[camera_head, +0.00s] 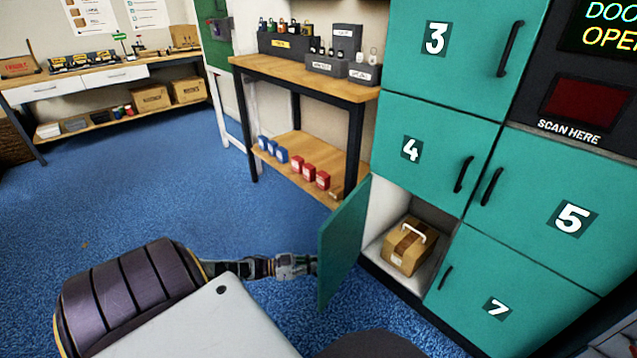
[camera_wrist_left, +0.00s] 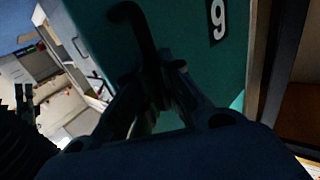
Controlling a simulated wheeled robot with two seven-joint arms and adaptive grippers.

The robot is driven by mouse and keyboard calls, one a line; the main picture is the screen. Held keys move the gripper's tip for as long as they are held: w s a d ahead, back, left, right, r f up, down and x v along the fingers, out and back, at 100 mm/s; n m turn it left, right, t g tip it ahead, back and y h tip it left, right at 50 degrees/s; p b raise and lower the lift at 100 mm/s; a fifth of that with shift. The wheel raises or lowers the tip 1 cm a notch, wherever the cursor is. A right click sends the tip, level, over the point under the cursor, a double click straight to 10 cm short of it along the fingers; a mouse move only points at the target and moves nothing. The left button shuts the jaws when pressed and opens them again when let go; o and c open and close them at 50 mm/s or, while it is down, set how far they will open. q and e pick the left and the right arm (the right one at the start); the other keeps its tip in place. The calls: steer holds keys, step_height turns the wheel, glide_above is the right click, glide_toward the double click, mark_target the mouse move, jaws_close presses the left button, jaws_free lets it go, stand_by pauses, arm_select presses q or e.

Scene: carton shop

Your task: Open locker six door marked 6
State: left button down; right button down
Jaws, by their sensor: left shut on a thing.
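The teal locker six door (camera_head: 342,242) stands swung open in the head view, seen nearly edge-on below door 4. In the left wrist view the door (camera_wrist_left: 200,75) fills the middle, and its 6 mark (camera_wrist_left: 217,17) appears turned over, like a 9. My left gripper (camera_head: 298,265) is at the door's outer face, its fingertips hidden by the door in the head view. In the wrist view the gripper (camera_wrist_left: 160,85) is shut on the black door handle (camera_wrist_left: 133,22). The open compartment holds a brown carton (camera_head: 408,247) with a white handle. My right gripper is out of view.
Closed locker doors 3 (camera_head: 450,45), 4 (camera_head: 430,150), 5 (camera_head: 560,205) and 7 (camera_head: 500,290) surround the opening. A dark scan panel (camera_head: 590,100) is at upper right. A wooden shelf unit (camera_head: 310,75) stands left of the lockers. Blue floor (camera_head: 160,190) is clear at left.

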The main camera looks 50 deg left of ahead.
arm_select(q)
steer(key=c, duration=1.6)
jaws_free()
steer(key=shift+r, duration=0.1)
steer(key=shift+o, duration=0.4)
steer(key=shift+s, duration=0.15)
steer(key=v, duration=1.1)
steer(key=shift+s+a, duration=0.25)
steer(key=shift+a, duration=0.1)
